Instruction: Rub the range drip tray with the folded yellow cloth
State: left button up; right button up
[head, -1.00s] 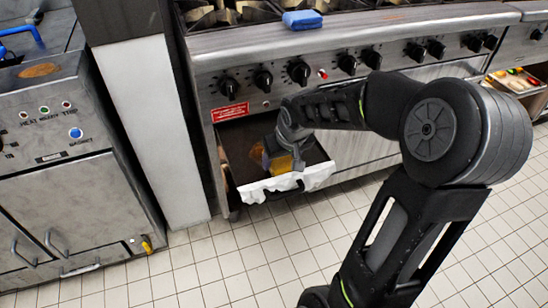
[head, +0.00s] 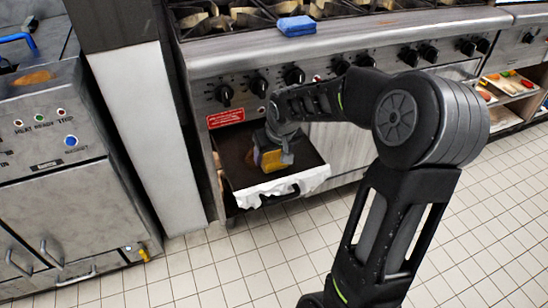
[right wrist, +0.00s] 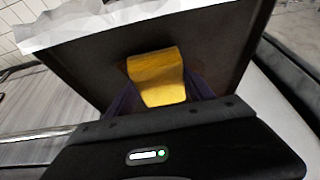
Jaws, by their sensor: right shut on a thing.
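The range drip tray (head: 230,143) is a dark, shallow pan pulled out below the range's knob panel, with crumpled white lining over its front edge. It also fills much of the right wrist view (right wrist: 90,65). My right gripper (head: 272,152) is over the tray, shut on the folded yellow cloth (head: 273,161). The cloth shows between the fingers in the right wrist view (right wrist: 157,75), close over the dark tray surface; whether it touches is hard to tell. A brownish patch (head: 248,157) shows on the tray just left of the gripper. My left gripper is out of view.
The range's knobs (head: 294,76) sit just above the tray. A blue folded cloth (head: 297,26) lies on the range's front ledge. A steel fryer-like unit (head: 60,190) stands at left. Food trays (head: 508,84) are on a shelf at right. The tiled floor in front is clear.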

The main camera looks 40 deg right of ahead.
jog(key=shift+f, duration=0.1)
jog(key=shift+w+d+p, duration=0.2)
jog(key=shift+w+d, duration=0.1)
jog(key=shift+w, duration=0.6)
jog(key=shift+w+d+p, duration=0.2)
jog(key=shift+w+d, duration=0.1)
jog(key=shift+w, duration=0.75)
jog(key=shift+w+d+p, duration=0.25)
jog(key=shift+w+d, duration=0.1)
jog(key=shift+w, duration=0.55)
jog(key=shift+w+d+p, duration=0.25)
jog(key=shift+w+d, duration=0.1)
jog(key=shift+w, duration=0.5)
jog(key=shift+s+d+p, duration=0.2)
jog(key=shift+s+d, duration=0.05)
jog(key=shift+d, duration=0.45)
jog(key=shift+s+d+p, duration=0.2)
jog(key=shift+d, duration=0.45)
jog(key=shift+s, duration=0.1)
